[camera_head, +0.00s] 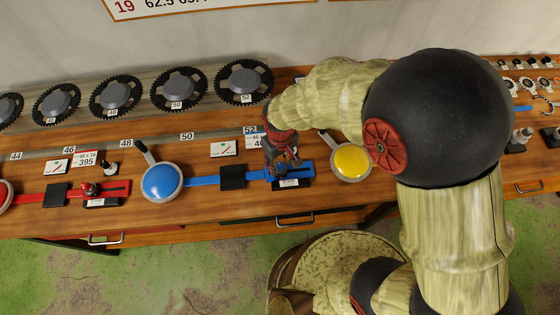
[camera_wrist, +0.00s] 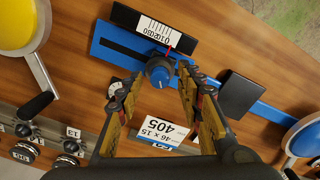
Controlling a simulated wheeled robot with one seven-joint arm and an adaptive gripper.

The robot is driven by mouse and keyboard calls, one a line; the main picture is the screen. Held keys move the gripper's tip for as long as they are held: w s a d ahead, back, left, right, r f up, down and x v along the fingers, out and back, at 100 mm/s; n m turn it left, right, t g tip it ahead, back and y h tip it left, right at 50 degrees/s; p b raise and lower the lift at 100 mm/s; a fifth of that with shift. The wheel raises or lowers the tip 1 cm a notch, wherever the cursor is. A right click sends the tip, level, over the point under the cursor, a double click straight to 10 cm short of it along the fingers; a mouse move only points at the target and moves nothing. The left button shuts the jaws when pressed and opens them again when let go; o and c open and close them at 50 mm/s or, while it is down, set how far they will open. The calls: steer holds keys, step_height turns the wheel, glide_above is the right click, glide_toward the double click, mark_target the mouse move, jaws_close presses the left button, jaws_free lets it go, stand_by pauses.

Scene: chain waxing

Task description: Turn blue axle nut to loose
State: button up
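The blue axle nut (camera_wrist: 159,71) is a small round knob with a blue top and dark sides. In the wrist view it sits on a slotted blue bar (camera_wrist: 104,44), with a red pointer (camera_wrist: 168,50) beside it. A black block with a white scale (camera_wrist: 155,30) lies along the bar. My gripper (camera_wrist: 163,78) is open, with one finger on each side of the nut near the tips. Gaps seem to show between nut and fingers; contact is unclear. In the head view my gripper (camera_head: 279,160) is over the blue bar (camera_head: 205,181) and hides the nut.
A black block (camera_wrist: 239,93) crosses the bar close to the right finger. A blue disc (camera_head: 162,182) and a yellow disc (camera_head: 351,161), both with handles, flank the spot. A card marked 405 (camera_wrist: 163,130) lies nearby. Chainrings (camera_head: 178,89) stand along the back.

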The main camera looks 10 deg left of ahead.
mark_target(280, 164)
step_height(280, 164, up, 12)
stand_by(0.7)
stand_by(0.4)
steer(key=s+d+r+m+t+b, duration=0.2)
steer(key=d+r+b, duration=0.1)
steer(key=d, duration=0.5)
steer(key=s+d+r+m+t+b, duration=0.1)
steer(key=s+d+r+m+b, duration=0.1)
steer(key=d, duration=0.6)
steer(key=s+d+r+m+t+b, duration=0.2)
steer(key=s+d+r+m+b, duration=0.1)
steer(key=d, duration=0.4)
steer(key=m+b, duration=0.1)
steer(key=b, duration=0.1)
steer(key=shift+s+d+r+t+b, duration=0.2)
steer(key=shift+d+r+t+b, duration=0.1)
steer(key=shift+d+b, duration=0.1)
steer(key=shift+c, duration=0.9)
